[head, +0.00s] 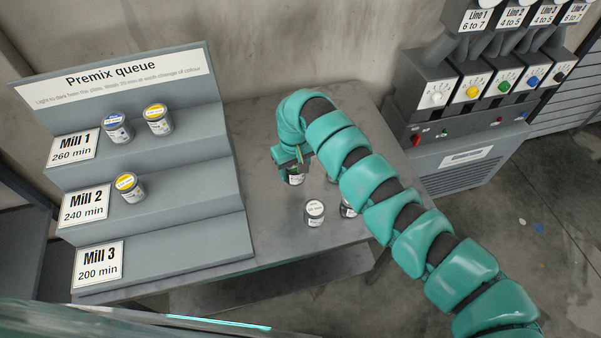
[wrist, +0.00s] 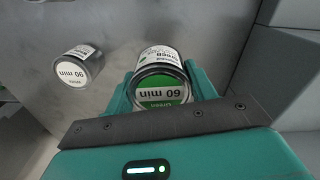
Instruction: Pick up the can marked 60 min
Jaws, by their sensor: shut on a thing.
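My gripper (head: 291,163) reaches down over the grey table and is shut on a can (head: 295,178). In the wrist view the green-lidded can (wrist: 160,82) sits between the teal fingers of my gripper (wrist: 161,88), its lid label upside down and reading 60 min. I cannot tell whether its base touches the table. A white-lidded can (wrist: 78,70), whose label seems to read 90 min, stands apart from it on the table. It also shows in the head view (head: 314,212), in front of my gripper.
Another can (head: 348,210) is partly hidden by my arm. The stepped Premix queue rack (head: 215,185) stands left, with a blue-lidded can (head: 117,127) and a yellow-lidded can (head: 158,119) on Mill 1, and one yellow-lidded can (head: 129,187) on Mill 2. Mill 3 is empty. A dispenser machine (head: 465,155) stands right.

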